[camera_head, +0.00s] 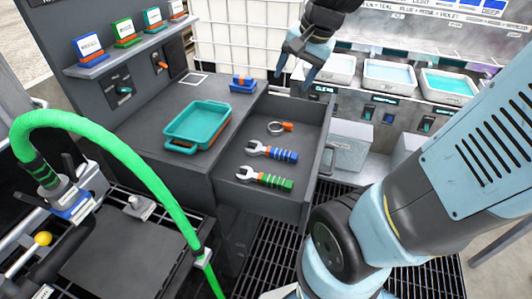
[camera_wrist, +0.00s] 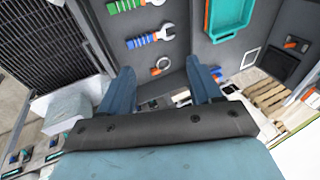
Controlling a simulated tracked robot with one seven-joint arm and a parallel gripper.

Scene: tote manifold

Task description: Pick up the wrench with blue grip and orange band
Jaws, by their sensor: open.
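The wrench with blue grip and orange band (camera_head: 280,153) lies flat in an open grey drawer (camera_head: 243,203), its open-ended jaw pointing left. In the wrist view the blue-grip wrench (camera_wrist: 150,37) lies beyond my fingertips, toward the top. My gripper (camera_head: 298,73) is open and empty, above and behind the drawer's far end, apart from the wrench. It also shows in the wrist view (camera_wrist: 162,78) with both blue fingers spread.
A ring with an orange tag (camera_head: 287,127) lies beyond the blue-grip wrench in the drawer. A teal tray (camera_head: 197,123) and a small blue-and-orange block (camera_head: 243,84) rest on the cabinet top. The drawer walls surround the tools. A green hose (camera_head: 130,163) arches at left.

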